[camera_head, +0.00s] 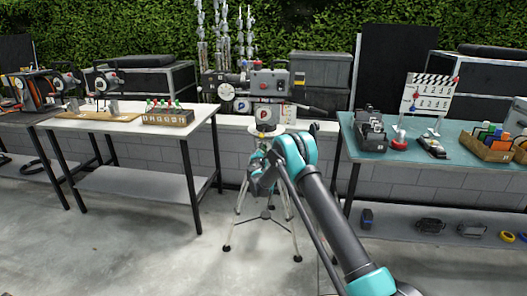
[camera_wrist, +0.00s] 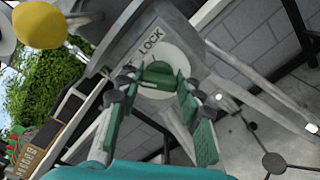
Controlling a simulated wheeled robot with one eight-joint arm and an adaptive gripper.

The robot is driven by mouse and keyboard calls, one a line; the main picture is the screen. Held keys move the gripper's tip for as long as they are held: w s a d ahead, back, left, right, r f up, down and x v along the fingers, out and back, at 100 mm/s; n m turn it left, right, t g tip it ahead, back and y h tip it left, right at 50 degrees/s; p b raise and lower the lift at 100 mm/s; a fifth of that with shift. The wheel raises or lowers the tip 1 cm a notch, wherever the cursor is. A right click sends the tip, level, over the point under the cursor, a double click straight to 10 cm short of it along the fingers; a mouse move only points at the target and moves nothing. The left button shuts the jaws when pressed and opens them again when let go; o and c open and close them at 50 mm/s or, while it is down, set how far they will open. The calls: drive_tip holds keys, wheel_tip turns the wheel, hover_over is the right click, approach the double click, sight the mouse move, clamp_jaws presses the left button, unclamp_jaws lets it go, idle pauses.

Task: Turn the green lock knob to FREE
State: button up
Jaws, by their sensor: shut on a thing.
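The green lock knob (camera_wrist: 159,74) sits on a pale round plate under the grey tripod head, with the word LOCK printed beside it in the wrist view. My gripper (camera_wrist: 156,92) is shut on the knob, with one green-padded finger on each side of it. The knob's pointer and any FREE mark cannot be made out. In the head view the camera (camera_head: 262,88) stands on the tripod (camera_head: 270,217). There my arm reaches up to just below the tripod head, and the knob is hidden.
A white-topped table (camera_head: 120,121) with a crate (camera_head: 168,117) stands at left. A teal table (camera_head: 385,152) with a clapperboard (camera_head: 430,94) stands at right. The splayed tripod legs stand close around my arm. A yellow rounded thing (camera_wrist: 40,25) shows at upper left in the wrist view.

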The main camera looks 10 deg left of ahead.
drive_tip(key=o, duration=1.2)
drive_tip(key=shift+c, duration=0.2)
drive_tip(key=shift+s, duration=0.15)
drive_tip(key=s, duration=1.1)
drive_tip(key=shift+s+a, duration=0.25)
drive_tip(key=shift+s, duration=0.15)
